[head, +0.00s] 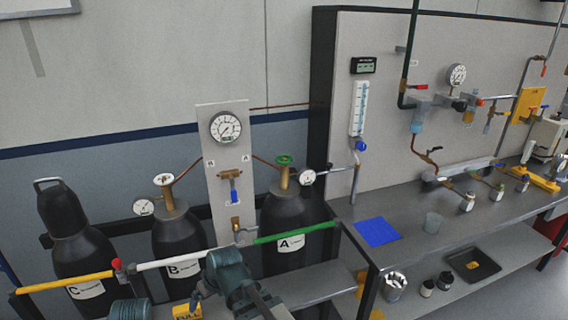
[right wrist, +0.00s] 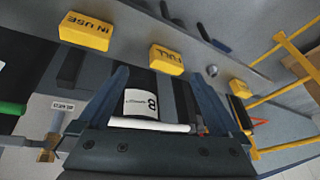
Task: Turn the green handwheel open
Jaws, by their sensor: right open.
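The green handwheel (head: 285,160) sits on the brass valve on top of the dark cylinder A (head: 283,215), right of the grey gauge panel (head: 212,165). It does not show in the right wrist view. My right gripper (right wrist: 158,75) is open in the right wrist view, with no object held between its fingers. The label of cylinder B (right wrist: 140,103) shows beyond the fingers, and the white rail section (right wrist: 150,125) crosses near the palm. In the head view my right arm is low, in front of the rail and away from the handwheel. My left gripper is not seen.
The rail with yellow, white and green (head: 283,235) sections runs before the cylinders. Cylinder B (head: 178,240) has a white handwheel (head: 164,180). Yellow FULL (right wrist: 166,60) and IN USE (right wrist: 85,30) blocks lie near my right gripper. The bench (head: 410,250) stands at right.

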